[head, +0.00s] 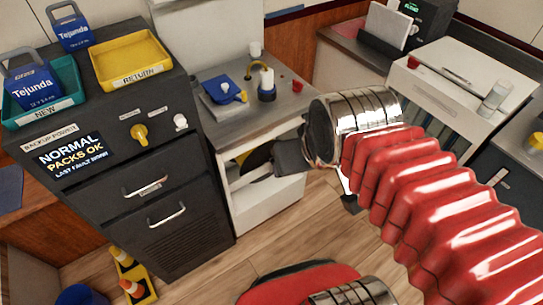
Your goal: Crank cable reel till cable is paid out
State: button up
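My gripper (256,169) is at the end of the red bellows arm, in front of the white cabinet (265,210) below the grey counter. It points left, towards the cabinet's open front. A dark rounded shape and a pale bar show at its tip, with a bit of yellow behind. I cannot tell whether the dark shape is a finger or part of a reel. No cable reel, crank or paid-out cable can be made out for certain; my wrist and arm hide part of the cabinet. Whether the gripper holds anything is not clear.
A dark cabinet (180,235) with handles and a yellow knob (139,133) stands left, bearing a yellow tray (132,62) and blue packs. Blue items (225,90) sit on the counter. Yellow-based, orange-and-white posts (132,275) stand on the floor. Some wooden floor is clear.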

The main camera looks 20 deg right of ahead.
aim_at(253, 158)
jog(key=z, duration=0.05)
jog(key=k, duration=1.3)
jog(key=u, duration=0.4)
jog(key=i, duration=0.65)
jog(key=u, duration=0.4)
jog(key=i, duration=0.85)
jog(key=z, duration=0.2)
